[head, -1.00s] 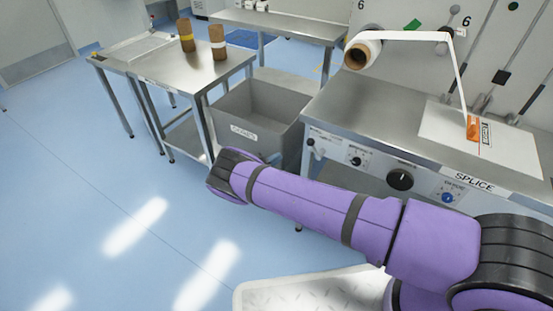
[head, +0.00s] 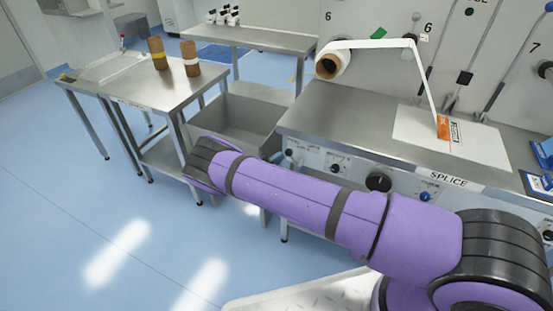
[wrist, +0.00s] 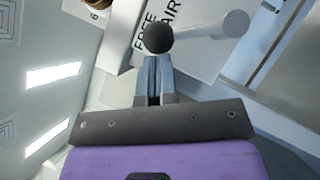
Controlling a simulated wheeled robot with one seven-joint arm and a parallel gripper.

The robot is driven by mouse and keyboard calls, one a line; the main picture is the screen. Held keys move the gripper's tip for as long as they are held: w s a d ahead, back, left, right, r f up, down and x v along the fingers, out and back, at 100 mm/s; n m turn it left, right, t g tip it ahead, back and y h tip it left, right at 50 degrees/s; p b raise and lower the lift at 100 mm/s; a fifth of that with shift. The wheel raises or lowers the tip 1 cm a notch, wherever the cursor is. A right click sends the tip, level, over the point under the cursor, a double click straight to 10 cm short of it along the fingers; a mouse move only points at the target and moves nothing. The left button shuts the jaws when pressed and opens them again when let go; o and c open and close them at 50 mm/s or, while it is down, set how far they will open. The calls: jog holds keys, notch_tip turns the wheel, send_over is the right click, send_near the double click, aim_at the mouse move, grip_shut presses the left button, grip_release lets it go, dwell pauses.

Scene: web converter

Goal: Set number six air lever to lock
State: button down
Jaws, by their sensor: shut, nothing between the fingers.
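In the wrist view, a lever with a dark round knob (wrist: 158,38) and a pale grey cylindrical end (wrist: 232,23) crosses a white plate (wrist: 196,50) lettered FREE and AIR. My gripper (wrist: 154,62) is shut and empty. Its fingertips are just below the dark knob in the picture; I cannot tell whether they touch. The lock lettering is not readable. In the head view, a number 6 label (head: 428,27) is on the back wall panel. My gripper is not in the head view; only my purple arm shows.
A steel splice bench (head: 350,120) stands below the wall panel, with a white sheet (head: 470,142) on it. A paper roll (head: 330,66) is above its left end. A grey bin (head: 240,112) and a steel table (head: 130,85) stand left. The blue floor at left is clear.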

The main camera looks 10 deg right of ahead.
aim_at(291, 153)
jog(key=shift+r, duration=0.1)
jog(key=r+m+g+y, duration=0.1)
jog(key=m, duration=0.1)
jog(key=s+d+r+m+g+y, duration=0.1)
jog(key=m, duration=0.1)
jog(key=s+d+r+m+y, duration=0.1)
jog(key=m, duration=0.1)
jog(key=shift+d+r+g, duration=0.15)
jog(key=shift+d+g, duration=0.1)
jog(key=shift+g, duration=0.15)
jog(key=m, duration=0.1)
jog(key=s+d+m+y, duration=0.1)
jog(key=shift+s+d+r+m, duration=0.1)
jog(key=shift+d+r+m, duration=0.1)
jog(key=shift+r+m, duration=0.15)
jog(key=s+d+m+y, duration=0.2)
jog(key=shift+d+m+y, duration=0.25)
jog(key=shift+d+y, duration=0.1)
jog(key=shift+y, duration=0.05)
jog(key=shift+s+d, duration=0.15)
jog(key=shift+s, duration=0.05)
dwell(0.4)
jog(key=shift+w, duration=0.1)
